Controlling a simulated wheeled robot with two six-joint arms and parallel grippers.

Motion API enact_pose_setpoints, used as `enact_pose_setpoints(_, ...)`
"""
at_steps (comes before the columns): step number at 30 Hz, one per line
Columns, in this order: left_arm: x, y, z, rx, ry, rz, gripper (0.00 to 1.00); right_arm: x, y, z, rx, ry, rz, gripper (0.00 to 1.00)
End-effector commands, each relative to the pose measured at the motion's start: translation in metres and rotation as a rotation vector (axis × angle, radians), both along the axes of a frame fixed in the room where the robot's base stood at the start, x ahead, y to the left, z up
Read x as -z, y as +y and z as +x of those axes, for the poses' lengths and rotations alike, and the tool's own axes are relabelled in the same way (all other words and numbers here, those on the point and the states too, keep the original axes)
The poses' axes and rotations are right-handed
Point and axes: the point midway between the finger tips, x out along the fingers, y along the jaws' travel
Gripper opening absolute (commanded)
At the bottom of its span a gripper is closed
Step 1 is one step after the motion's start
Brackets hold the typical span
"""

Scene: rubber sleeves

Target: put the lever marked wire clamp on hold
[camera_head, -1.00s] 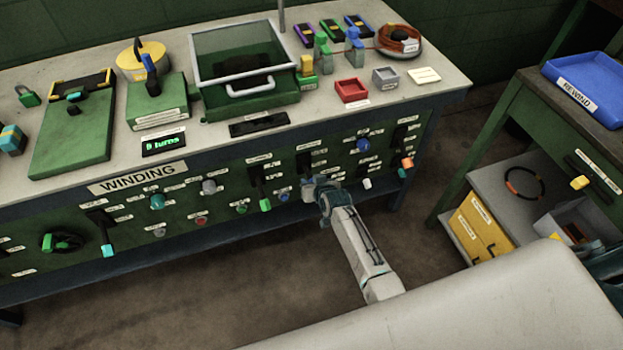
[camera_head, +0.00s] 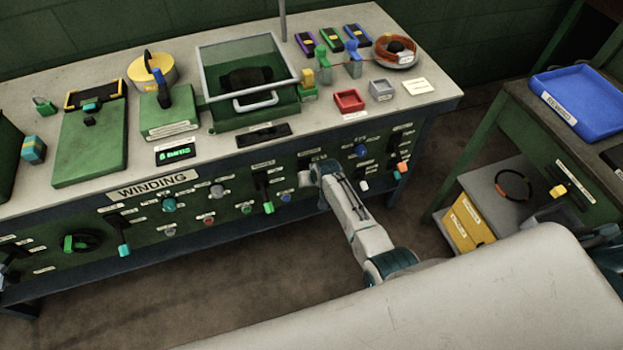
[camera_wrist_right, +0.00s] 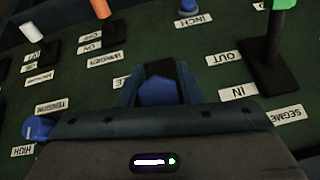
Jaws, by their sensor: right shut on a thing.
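My right gripper (camera_head: 306,180) is at the front panel of the winding bench, with its arm coming in from the lower right. In the right wrist view the gripper (camera_wrist_right: 158,85) is shut around a blue handle (camera_wrist_right: 157,91) on a dark lever. The fingers hide most of that lever and its labels, so I cannot read its marking or tell its setting. In the head view the gripper covers the handle. My left gripper is not in view.
A green-handled lever (camera_head: 268,207) marked out and in in the wrist view stands beside the gripper. The floor (camera_head: 190,285) before the bench is clear.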

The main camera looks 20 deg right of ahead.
Motion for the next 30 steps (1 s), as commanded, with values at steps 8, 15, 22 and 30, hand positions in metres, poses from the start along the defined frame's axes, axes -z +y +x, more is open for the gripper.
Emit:
enact_pose_setpoints(8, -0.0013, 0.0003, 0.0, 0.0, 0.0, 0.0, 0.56, -0.0022, -0.0009, 0.002, 0.0, 0.008, -0.002, 0.0)
enact_pose_setpoints(15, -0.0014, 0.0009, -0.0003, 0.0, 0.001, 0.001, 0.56, -0.0028, -0.001, 0.0024, 0.001, 0.006, -0.002, 0.42)
enact_pose_setpoints(22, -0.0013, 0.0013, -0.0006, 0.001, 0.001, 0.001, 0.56, -0.0016, -0.0005, 0.0013, 0.0, 0.008, -0.001, 0.52)
enact_pose_setpoints(30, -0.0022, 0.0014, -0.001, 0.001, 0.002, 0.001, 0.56, -0.0077, -0.0008, -0.0029, 0.0, 0.008, -0.001, 0.52)
